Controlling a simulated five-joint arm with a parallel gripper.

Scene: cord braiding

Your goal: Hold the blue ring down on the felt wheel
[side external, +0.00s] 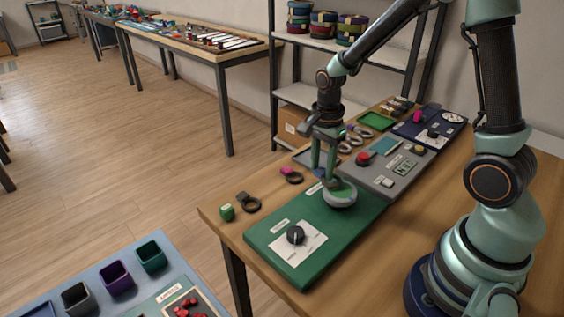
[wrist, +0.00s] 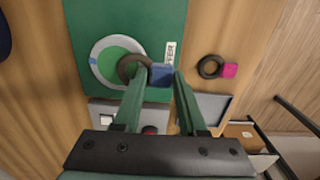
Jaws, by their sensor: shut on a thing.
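The blue ring is a dark ring (wrist: 129,66) with a blue block (wrist: 161,75) as its grip. My gripper (wrist: 158,76) is shut on the blue block. The felt wheel has a pale rim and a green face (wrist: 112,61), with a blue mark at the left of its rim. In the wrist view the ring overlaps the right part of the wheel. In the side view my gripper (side external: 324,179) points down at the left edge of the wheel (side external: 342,199), low over the green board. I cannot tell how firmly the ring touches the felt.
The green board (side external: 318,262) carries a black knob (side external: 295,235) on a white plate. A ring with a pink block (wrist: 230,70) lies right of the board in the wrist view. A grey panel (side external: 400,187) with a red button stands behind. A green cube (side external: 227,212) sits near the table edge.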

